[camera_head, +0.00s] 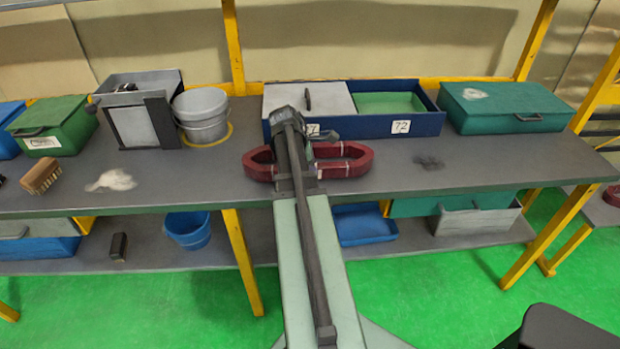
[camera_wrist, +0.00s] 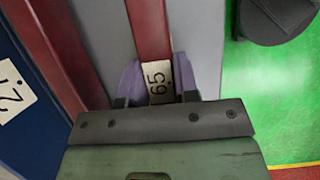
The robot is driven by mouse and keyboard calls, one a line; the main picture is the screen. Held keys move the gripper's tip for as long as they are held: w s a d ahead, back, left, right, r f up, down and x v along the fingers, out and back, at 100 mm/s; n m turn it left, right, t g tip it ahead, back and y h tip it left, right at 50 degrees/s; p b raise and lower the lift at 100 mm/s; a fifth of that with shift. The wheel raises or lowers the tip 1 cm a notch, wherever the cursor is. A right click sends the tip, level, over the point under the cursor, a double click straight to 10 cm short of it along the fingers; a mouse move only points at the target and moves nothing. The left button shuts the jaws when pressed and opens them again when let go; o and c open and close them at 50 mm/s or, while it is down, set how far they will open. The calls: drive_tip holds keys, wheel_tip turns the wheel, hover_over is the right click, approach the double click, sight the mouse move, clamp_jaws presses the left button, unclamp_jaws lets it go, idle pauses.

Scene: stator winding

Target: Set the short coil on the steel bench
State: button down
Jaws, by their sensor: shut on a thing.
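The coil (camera_head: 345,160) is a dark red elongated loop with pale bands, in the head view in front of a blue divided bin. It is over the grey steel bench (camera_head: 215,172); I cannot tell whether it touches the top. My arm hides its middle. In the wrist view my gripper (camera_wrist: 155,78) is shut with purple fingers on one straight red side of the coil (camera_wrist: 148,30), at a white tag with a number. The coil's other side (camera_wrist: 58,50) runs to the left. My gripper's fingertips are hidden in the head view.
The blue bin (camera_head: 372,129), with number cards, stands close behind the coil. A grey bucket (camera_head: 201,118) and an open metal box (camera_head: 138,118) stand left, a teal case (camera_head: 505,108) right. Bare bench lies on both sides of the coil. A dark smudge (camera_head: 429,162) lies to the right.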

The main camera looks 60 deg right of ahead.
drive_tip(key=shift+f, duration=0.35)
drive_tip(key=c, duration=0.9)
unclamp_jaws()
drive_tip(key=shift+o, duration=0.2)
